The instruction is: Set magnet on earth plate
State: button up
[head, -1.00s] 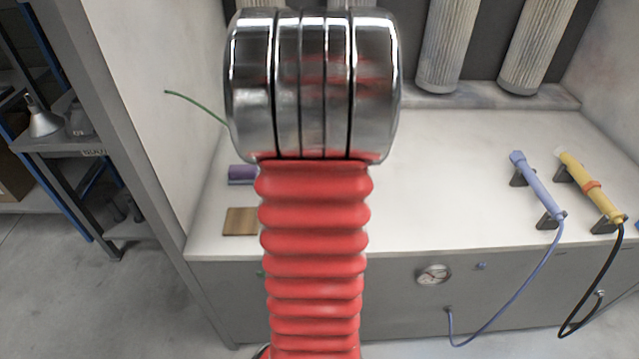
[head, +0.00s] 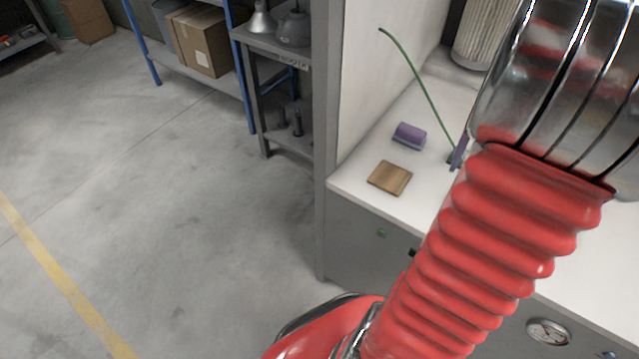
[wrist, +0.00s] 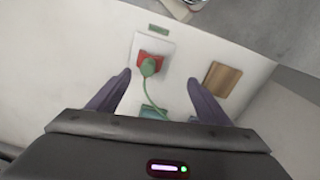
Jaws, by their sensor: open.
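The wrist view shows a red piece with a green knob (wrist: 149,66), probably the magnet, on a white square (wrist: 165,45). A green cord runs from the knob toward my gripper. A square brown-gold plate (wrist: 222,82), probably the earth plate, lies to its right; it also shows near the bench's front left corner in the head view (head: 390,177). My gripper (wrist: 158,76) is open, its purple fingers on either side of the knob in the picture and apart from it. In the head view my red arm hides the knob and most of the gripper.
A purple block (head: 409,136) sits behind the plate on the white bench. A green cord (head: 415,75) rises beside my arm. A side wall (head: 378,90) bounds the bench at left. A grey shelf (head: 275,50) stands beyond it. Floor at left is clear.

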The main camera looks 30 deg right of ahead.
jog(key=w+a+r+n+t+h, duration=0.15)
jog(key=w+a+r, duration=0.3)
jog(key=a, duration=0.55)
jog(key=w+a+r+n+t, duration=0.1)
jog(key=w+a+r+n, duration=0.3)
jog(key=a, duration=0.5)
jog(key=s+a+n+t+y, duration=0.1)
jog(key=a+n, duration=0.1)
jog(key=a, duration=0.9)
jog(key=s+a+r+n+t, duration=0.1)
jog(key=a+n+t, duration=0.1)
jog(key=a, duration=0.8)
jog(key=shift+a+n+y, duration=0.35)
jog(key=shift+a+n, duration=0.05)
jog(key=shift+n, duration=0.15)
jog(key=shift+s, duration=0.1)
jog(key=shift+c, duration=0.4)
